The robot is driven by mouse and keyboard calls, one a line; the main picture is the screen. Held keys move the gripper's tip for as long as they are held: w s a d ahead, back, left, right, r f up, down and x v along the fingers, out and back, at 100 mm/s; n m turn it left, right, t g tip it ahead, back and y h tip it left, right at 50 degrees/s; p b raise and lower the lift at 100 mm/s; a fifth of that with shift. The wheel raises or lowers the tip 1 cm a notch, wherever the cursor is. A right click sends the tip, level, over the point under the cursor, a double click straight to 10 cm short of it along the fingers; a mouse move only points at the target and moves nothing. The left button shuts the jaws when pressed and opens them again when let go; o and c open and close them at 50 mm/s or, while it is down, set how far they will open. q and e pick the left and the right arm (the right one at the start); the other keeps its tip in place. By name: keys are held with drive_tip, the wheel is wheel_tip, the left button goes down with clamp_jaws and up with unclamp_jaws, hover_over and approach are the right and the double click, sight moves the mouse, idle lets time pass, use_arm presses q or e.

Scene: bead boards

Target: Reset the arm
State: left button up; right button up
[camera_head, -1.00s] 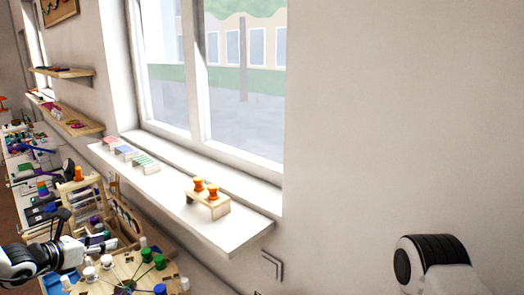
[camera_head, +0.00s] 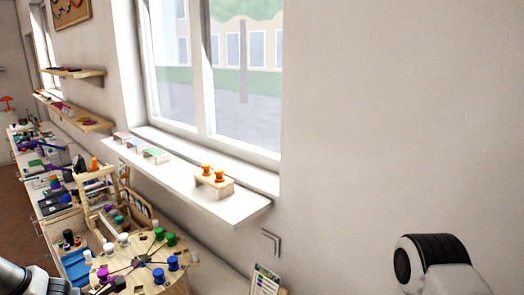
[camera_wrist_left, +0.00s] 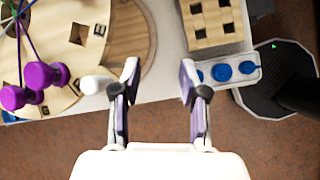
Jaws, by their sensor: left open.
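My left gripper (camera_wrist_left: 158,90) is open and empty in the left wrist view, its two fingers spread over the table edge and the floor.
The windowsill (camera_head: 235,208) holds a wooden stand with orange knobs (camera_head: 212,184). The right wall area is clear.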

use_arm(q)
drive_tip(key=s+d+f+m+g+y+b, duration=0.1)
drive_tip(key=s+d+f+m+g, duration=0.15)
drive_tip(key=s+f+m, duration=0.5)
drive_tip(key=s+d+f+m+g+y, duration=0.15)
drive_tip(key=s+d+f+m, duration=0.25)
drive_tip(key=s+m, duration=0.7)
drive_tip(key=s+d+f+m+g+y+b, duration=0.1)
drive_tip(key=s+d+f+m+y, duration=0.15)
drive_tip(key=s+f+m, duration=0.65)
wheel_tip(320, 180, down, 12)
drive_tip(key=s+n+b, duration=0.2)
drive_tip(key=n+b, duration=0.1)
drive_tip(key=b, duration=1.1)
drive_tip(key=shift+s+r+n+h, duration=0.2)
drive_tip(key=shift+s+n+h, duration=0.1)
drive_tip(key=shift+s+n, duration=0.05)
use_arm(e)
wheel_tip(320, 180, down, 16)
drive_tip(key=shift+s, duration=0.2)
use_arm(q)
drive_tip(key=shift+a, duration=0.1)
